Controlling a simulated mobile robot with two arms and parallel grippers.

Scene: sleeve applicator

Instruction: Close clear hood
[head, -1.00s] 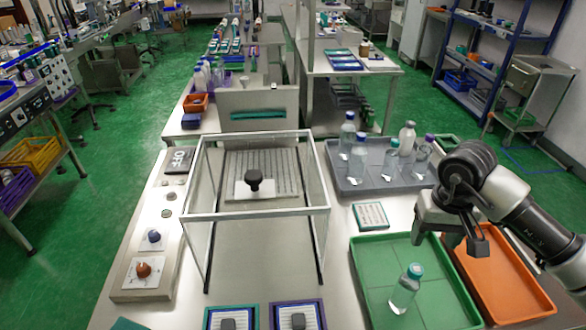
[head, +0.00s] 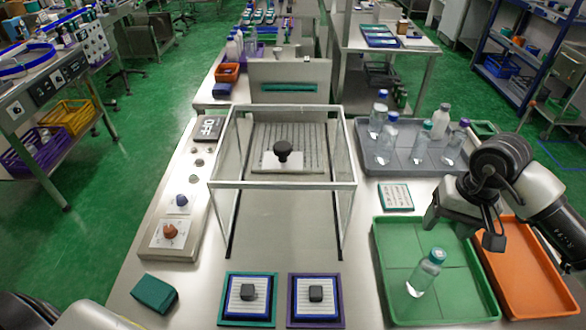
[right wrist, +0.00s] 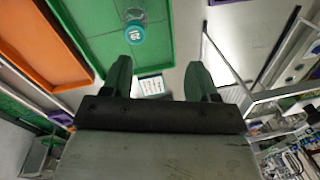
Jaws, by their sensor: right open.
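The clear hood (head: 283,184) is a see-through box with a pale metal frame, standing over the work surface in the middle of the head view. A black knob (head: 283,150) on a white block shows inside it, in front of a ribbed plate. Whether the hood's front is open or closed I cannot tell. My right gripper (head: 490,238) is above the green tray, to the right of the hood and apart from it. In the right wrist view its fingers (right wrist: 160,78) are spread and empty. My left gripper is not in view; only part of my arm shows at bottom left.
A green tray (head: 398,275) holds one bottle (head: 425,272). An orange tray (head: 535,270) lies to its right. A grey tray (head: 405,168) with several bottles stands behind. A control panel (head: 180,205) lies left of the hood. Two framed pads (head: 248,310) (head: 316,312) lie in front.

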